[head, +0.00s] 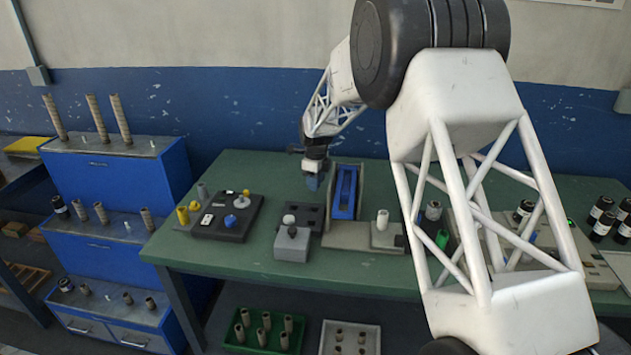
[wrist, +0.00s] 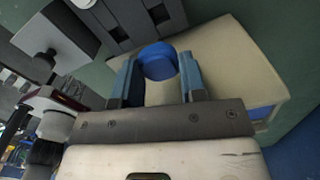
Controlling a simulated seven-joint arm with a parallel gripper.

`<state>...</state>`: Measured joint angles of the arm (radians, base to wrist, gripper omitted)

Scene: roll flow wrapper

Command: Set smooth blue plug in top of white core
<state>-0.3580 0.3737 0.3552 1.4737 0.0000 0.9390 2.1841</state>
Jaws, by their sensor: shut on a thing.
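My gripper (head: 313,181) is above the back middle of the green bench, just left of the upright blue-faced fixture. In the wrist view its two blue-grey fingers (wrist: 160,80) are shut on a round, smooth blue plug (wrist: 158,60), held at the fingertips. In the head view the plug cannot be told apart from the fingertips. I cannot pick out the core for certain in the wrist view.
A dark slotted plate (head: 311,210) lies below my gripper. A dark tray (head: 244,230) with small coloured parts, one blue, is left.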

